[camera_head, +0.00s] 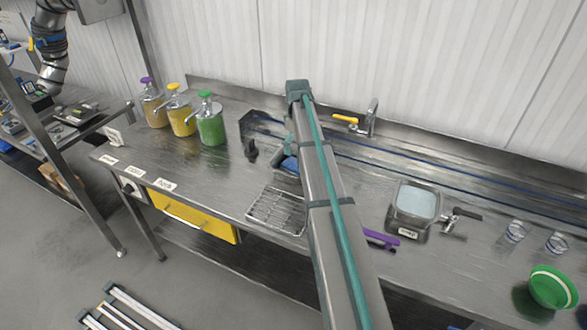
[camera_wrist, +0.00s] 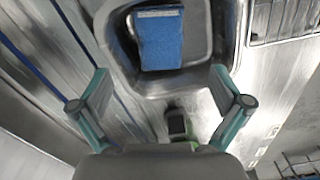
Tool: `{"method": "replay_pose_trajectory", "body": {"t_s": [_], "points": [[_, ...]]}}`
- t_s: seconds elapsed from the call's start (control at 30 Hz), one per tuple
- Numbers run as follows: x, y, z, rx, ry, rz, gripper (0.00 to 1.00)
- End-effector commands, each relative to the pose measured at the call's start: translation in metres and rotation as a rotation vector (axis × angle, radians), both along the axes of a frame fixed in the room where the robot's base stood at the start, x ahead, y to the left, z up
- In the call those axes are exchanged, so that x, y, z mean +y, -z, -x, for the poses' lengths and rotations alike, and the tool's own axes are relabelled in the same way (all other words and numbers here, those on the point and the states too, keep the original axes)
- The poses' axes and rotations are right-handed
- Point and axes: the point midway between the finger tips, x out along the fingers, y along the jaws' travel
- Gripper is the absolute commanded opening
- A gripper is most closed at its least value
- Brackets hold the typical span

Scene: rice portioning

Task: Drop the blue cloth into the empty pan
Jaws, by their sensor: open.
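The blue cloth (camera_wrist: 161,38) shows as a folded blue block with a pale strip along its top edge in the wrist view. It lies inside a metal pan (camera_wrist: 225,35) with rounded corners. A small part of the cloth (camera_head: 290,164) shows beside my arm in the head view. My gripper (camera_wrist: 160,88) is open, with its fingers apart on either side of the pan's near edge and nothing between them. The cloth is beyond the fingertips in the picture, apart from them.
A wire rack (camera_head: 277,210) lies on the counter in front. A small dark object (camera_head: 250,148) stands left of the pan. Several pump jars, including a green one (camera_head: 210,125), stand further left.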

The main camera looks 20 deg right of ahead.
Motion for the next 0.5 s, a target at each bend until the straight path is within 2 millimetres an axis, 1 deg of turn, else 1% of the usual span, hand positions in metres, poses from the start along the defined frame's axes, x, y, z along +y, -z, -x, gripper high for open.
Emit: {"method": "replay_pose_trajectory", "body": {"t_s": [0.03, 0.1, 0.3, 0.4, 0.5], "points": [[0.0, -0.011, -0.001, -0.003, 0.0, 0.001, 1.0], [0.0, -0.025, -0.001, -0.003, 0.0, 0.001, 1.0], [0.0, -0.062, -0.001, -0.003, 0.0, 0.001, 1.0], [0.0, -0.075, -0.001, -0.001, 0.0, 0.0, 1.0], [0.0, -0.084, -0.001, -0.001, 0.0, 0.0, 1.0]]}}
